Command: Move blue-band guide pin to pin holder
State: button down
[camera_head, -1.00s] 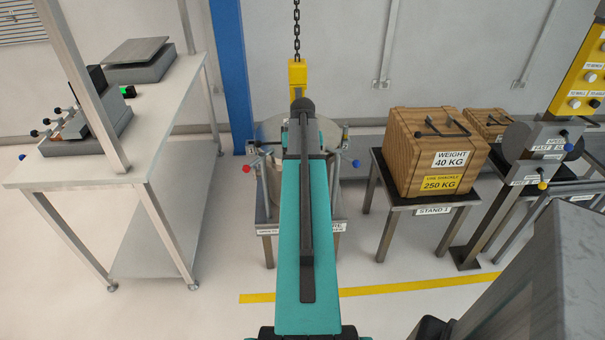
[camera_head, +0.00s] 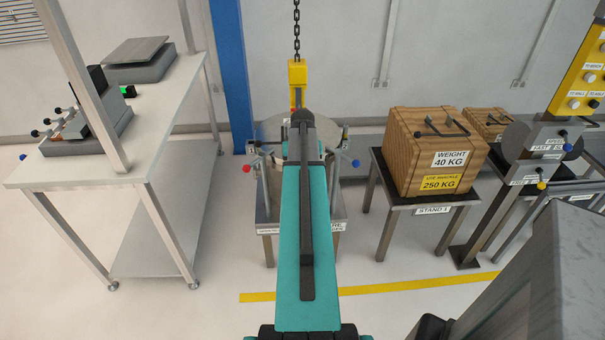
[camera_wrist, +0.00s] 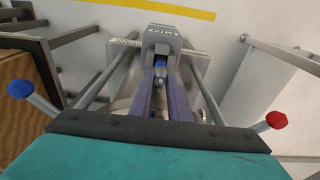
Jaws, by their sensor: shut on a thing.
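In the wrist view, the two purple-grey fingers of my gripper (camera_wrist: 164,97) are shut on a slim pin with a blue part (camera_wrist: 160,64), which I take to be the blue-band guide pin. Only its upper part shows between the fingers. Just beyond it stands a grey block (camera_wrist: 157,43) with a small label I cannot read clearly; it may be the pin holder, but I cannot tell. In the head view my teal arm hides the gripper, the pin and the middle of the chamber stand.
A red knob (camera_head: 247,169) and a blue knob (camera_head: 356,163) flank the chamber on its stand. A yellow hoist hook (camera_head: 298,77) hangs behind on a chain. A wooden weight crate (camera_head: 405,160) stands right, a white bench (camera_head: 165,120) left.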

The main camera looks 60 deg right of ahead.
jog(key=c, duration=1.7)
grip_release()
jog(key=shift+o, duration=0.2)
jog(key=shift+r, duration=0.15)
notch_tip(320, 180, up, 12)
jog(key=a, duration=0.1)
jog(key=shift+s+b, duration=0.45)
jog(key=shift+a, duration=0.15)
jog(key=w+a+f+n+g+y, duration=0.1)
jog(key=w+a+f+n, duration=0.3)
jog(key=a+f, duration=1.1)
jog(key=w+a+f+n+g+y, duration=0.15)
jog(key=w+a+f, duration=0.35)
jog(key=a+f, duration=0.95)
jog(key=s+a+f+n+g, duration=0.1)
jog(key=s+a+f, duration=0.4)
jog(key=a, duration=0.4)
jog(key=s+a+f+n+g+h, duration=0.1)
jog(key=s+a+f+n, duration=0.1)
jog(key=s+a+f, duration=0.4)
jog(key=s+a+f+n+g, duration=0.1)
jog(key=s+a+f+n, duration=0.1)
jog(key=s+a+f, duration=0.3)
jog(key=s+a, duration=0.3)
jog(key=a, duration=0.4)
jog(key=shift+s+a+f+g, duration=0.15)
jog(key=shift+s+a+g, duration=0.05)
jog(key=shift+s+g, duration=0.2)
